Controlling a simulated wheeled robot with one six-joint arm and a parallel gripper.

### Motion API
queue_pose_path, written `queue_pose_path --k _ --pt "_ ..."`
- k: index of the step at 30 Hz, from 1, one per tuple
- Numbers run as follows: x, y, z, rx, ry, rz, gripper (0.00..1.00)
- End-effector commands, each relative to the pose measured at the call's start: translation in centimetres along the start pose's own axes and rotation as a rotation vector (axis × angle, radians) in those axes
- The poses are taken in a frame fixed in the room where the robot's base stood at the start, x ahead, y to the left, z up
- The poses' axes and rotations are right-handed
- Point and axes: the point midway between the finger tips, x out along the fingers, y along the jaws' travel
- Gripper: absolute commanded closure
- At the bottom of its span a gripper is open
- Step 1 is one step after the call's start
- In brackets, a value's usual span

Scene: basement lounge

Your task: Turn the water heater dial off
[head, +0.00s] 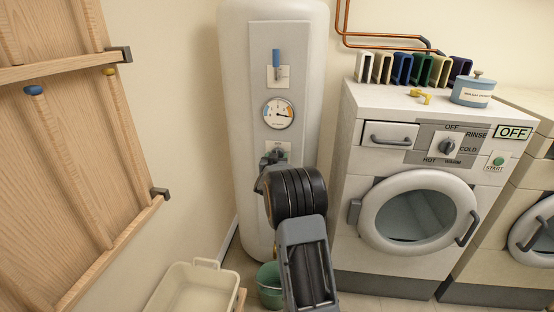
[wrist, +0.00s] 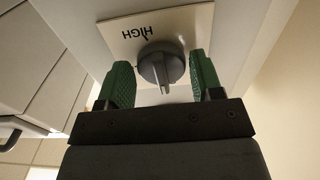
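The water heater (head: 233,120) is a tall white tank with a grey front panel. Its grey dial sits low on the panel, on a pale plate (head: 285,147), partly hidden by my arm in the head view. In the wrist view the dial (wrist: 160,65) is a round grey knob with a raised ridge, on a plate reading "HIGH", which appears upside down. My gripper (wrist: 161,84) is open, with one green finger on each side of the dial. Gaps show between the fingers and the knob. Other plate markings are hidden or unreadable.
A round gauge (head: 278,113) and a blue-handled lever (head: 276,60) sit above the dial. A washing machine (head: 345,150) stands to the right. A green bucket (head: 269,284) and a cream basin (head: 187,292) are on the floor. A wooden rack (head: 60,130) is at left.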

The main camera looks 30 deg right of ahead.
Motion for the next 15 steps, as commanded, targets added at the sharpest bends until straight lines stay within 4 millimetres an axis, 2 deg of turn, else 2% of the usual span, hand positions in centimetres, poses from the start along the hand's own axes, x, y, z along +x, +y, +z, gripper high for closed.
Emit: queue_pose_path --k 1,5,15 --pt "0.00 0.00 0.02 0.000 0.000 0.000 0.35" --pt "-0.01 -0.03 0.01 0.001 0.000 0.000 0.23" --pt "-0.59 -0.09 -0.07 0.002 0.000 -0.001 0.23"
